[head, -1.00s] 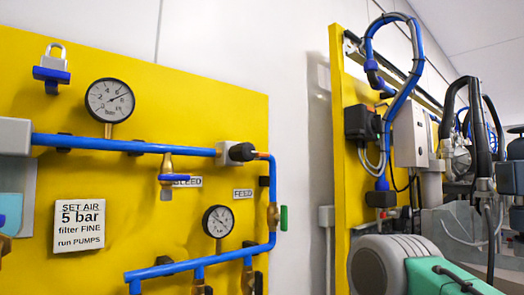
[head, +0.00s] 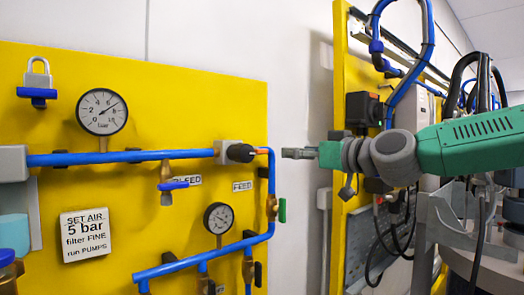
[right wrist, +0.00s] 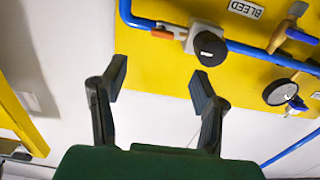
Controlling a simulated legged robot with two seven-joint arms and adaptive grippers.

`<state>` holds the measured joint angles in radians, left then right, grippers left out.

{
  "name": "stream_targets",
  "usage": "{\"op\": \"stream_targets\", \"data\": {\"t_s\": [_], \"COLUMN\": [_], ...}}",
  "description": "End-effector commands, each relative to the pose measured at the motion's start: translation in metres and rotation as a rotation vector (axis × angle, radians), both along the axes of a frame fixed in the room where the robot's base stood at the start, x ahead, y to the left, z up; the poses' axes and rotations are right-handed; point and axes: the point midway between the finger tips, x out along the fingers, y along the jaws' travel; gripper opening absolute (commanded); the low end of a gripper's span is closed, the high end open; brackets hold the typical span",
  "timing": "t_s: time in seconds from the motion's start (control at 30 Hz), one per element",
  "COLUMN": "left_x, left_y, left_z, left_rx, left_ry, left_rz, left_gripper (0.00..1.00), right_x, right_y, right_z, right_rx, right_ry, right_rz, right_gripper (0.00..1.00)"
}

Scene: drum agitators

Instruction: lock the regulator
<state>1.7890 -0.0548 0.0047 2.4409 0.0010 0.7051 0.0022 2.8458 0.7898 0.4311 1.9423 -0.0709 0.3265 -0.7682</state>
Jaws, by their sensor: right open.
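A black knob on a grey block (head: 239,152), which looks like the regulator, sits at the right end of the upper blue pipe. In the right wrist view the round black knob (right wrist: 210,48) faces me, just beyond one fingertip. A silver padlock (head: 38,80) hangs on a blue holder at the panel's upper left. My right gripper (head: 291,153) is level with the knob, to its right, with a gap between them. In the right wrist view the gripper (right wrist: 158,82) is open, with nothing between its fingers. My left gripper is out of view.
The yellow panel (head: 120,210) carries two gauges, an upper one (head: 102,111) and a lower one (head: 218,218), blue pipes and a sign (head: 86,235). A valve with a green handle (head: 282,210) sits below my right gripper. Bare white wall lies between the two yellow panels.

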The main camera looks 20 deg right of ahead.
Motion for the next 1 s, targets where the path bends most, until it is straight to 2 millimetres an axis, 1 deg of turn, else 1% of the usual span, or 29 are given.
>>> {"op": "stream_targets", "data": {"t_s": [0.17, 0.5, 0.63, 0.8, 1.0], "left_x": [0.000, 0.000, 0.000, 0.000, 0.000], "left_y": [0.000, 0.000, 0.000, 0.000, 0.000], "left_z": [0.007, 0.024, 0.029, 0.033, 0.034], "left_rx": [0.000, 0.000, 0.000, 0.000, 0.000], "left_ry": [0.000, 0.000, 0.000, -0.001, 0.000], "left_rz": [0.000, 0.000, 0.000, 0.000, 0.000], "left_gripper": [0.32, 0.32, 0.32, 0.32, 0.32], "right_x": [0.024, 0.084, 0.103, 0.117, 0.122], "right_y": [0.009, 0.030, 0.037, 0.043, 0.045], "right_z": [-0.002, -0.001, -0.002, -0.001, -0.002], "right_rx": [-0.001, 0.000, 0.001, 0.001, 0.001], "right_ry": [0.006, 0.005, 0.005, 0.004, 0.003], "right_rz": [0.000, 0.000, 0.000, 0.001, 0.001], "right_gripper": [0.55, 0.55, 0.55, 0.55, 0.55]}}
